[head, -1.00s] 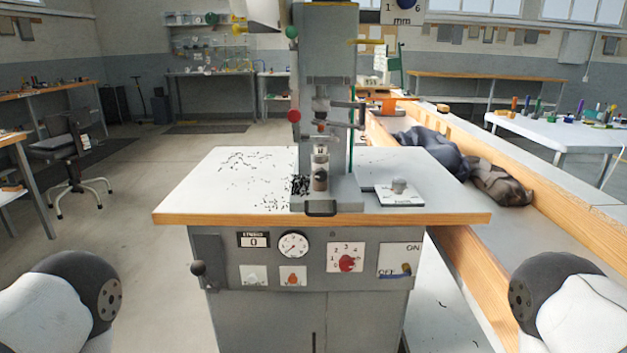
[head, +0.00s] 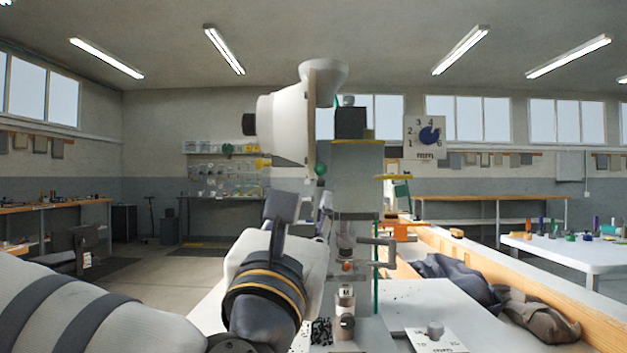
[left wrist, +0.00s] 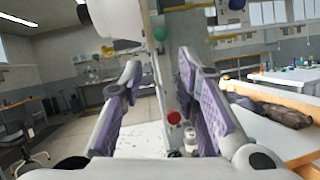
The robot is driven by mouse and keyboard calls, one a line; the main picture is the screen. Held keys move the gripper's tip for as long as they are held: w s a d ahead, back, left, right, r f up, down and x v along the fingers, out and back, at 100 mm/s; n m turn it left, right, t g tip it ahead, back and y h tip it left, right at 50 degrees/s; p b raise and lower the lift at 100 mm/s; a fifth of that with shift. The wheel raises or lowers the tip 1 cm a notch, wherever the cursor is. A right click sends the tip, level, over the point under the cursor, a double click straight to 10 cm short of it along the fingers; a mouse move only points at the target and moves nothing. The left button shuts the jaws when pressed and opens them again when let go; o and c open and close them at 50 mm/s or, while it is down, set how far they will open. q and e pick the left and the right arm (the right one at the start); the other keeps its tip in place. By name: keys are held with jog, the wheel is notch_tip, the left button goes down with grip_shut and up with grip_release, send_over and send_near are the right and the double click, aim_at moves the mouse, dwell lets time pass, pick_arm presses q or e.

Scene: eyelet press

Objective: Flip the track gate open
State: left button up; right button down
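The eyelet press (head: 357,185) stands on a white worktop (head: 400,300). A white drum (head: 282,125) and funnel (head: 324,78) sit at its upper left. A green ball knob (head: 321,169) is on its left side and also shows in the left wrist view (left wrist: 160,33). A red knob (left wrist: 174,117) shows lower down there. I cannot tell which part is the track gate. My left gripper (left wrist: 163,80) is open and empty, its purple-padded fingers pointing at the press's left side. In the head view my wrist hides most of it. My right gripper is out of view.
A small plate with a grey knob (head: 436,329) lies at the worktop's right. Small dark pieces (head: 321,331) lie by the press base. A wooden-edged bench with dark cloth (head: 455,280) runs along the right. A white table (head: 570,255) stands beyond it.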

aim_at(320, 175)
pick_arm(q)
jog(key=x, duration=1.2)
jog(key=shift+r+p, duration=0.1)
jog(key=shift+p, duration=0.3)
jog(key=shift+c, duration=0.5)
jog(key=shift+s, duration=0.1)
grip_shut()
